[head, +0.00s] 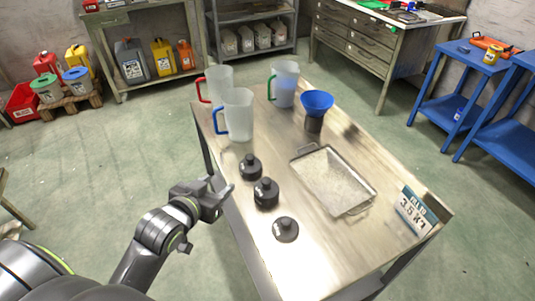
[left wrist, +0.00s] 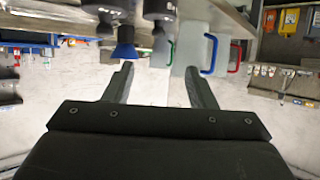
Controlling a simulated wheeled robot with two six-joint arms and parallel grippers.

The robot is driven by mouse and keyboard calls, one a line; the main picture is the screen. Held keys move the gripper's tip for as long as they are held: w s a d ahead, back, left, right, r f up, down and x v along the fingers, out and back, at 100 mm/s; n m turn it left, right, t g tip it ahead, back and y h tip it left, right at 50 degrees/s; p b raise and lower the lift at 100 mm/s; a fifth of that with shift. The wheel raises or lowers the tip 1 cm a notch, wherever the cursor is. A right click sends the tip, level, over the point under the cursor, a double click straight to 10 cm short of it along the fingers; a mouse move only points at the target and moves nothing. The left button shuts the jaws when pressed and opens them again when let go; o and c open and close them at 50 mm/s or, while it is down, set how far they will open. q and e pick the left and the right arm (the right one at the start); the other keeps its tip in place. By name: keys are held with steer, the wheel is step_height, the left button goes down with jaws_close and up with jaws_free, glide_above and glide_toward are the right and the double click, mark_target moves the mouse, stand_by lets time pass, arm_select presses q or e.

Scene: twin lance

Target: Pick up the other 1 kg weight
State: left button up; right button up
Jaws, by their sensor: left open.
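Three dark, knobbed weights stand on the metal table: a far one (head: 250,167), a middle one (head: 266,193) and a flatter near one (head: 286,229). I cannot read their mass marks. My left gripper (head: 222,198) is beside the table's left edge, left of the weights and apart from them. In the left wrist view the gripper (left wrist: 160,68) is open with nothing between its fingers. That view is upside down; two weights (left wrist: 105,10) show at its top edge, cut off by the frame. My right gripper is out of view.
A shallow tray of pale grains (head: 333,178) lies right of the weights. A blue funnel (head: 317,102), a blue-handled jug (head: 237,113), a red-handled jug (head: 216,80) and a green-handled jug (head: 284,84) stand at the far end. A "3.5 kg" sign (head: 416,211) is at the right edge.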

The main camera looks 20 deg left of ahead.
arm_select(q)
glide_toward(248, 159)
steer(key=x, duration=0.2)
steer(key=shift+w, duration=0.4)
steer(key=shift+x, duration=3.05)
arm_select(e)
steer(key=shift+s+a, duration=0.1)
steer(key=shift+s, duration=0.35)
arm_select(q)
steer(key=shift+s, duration=0.1)
jaws_close()
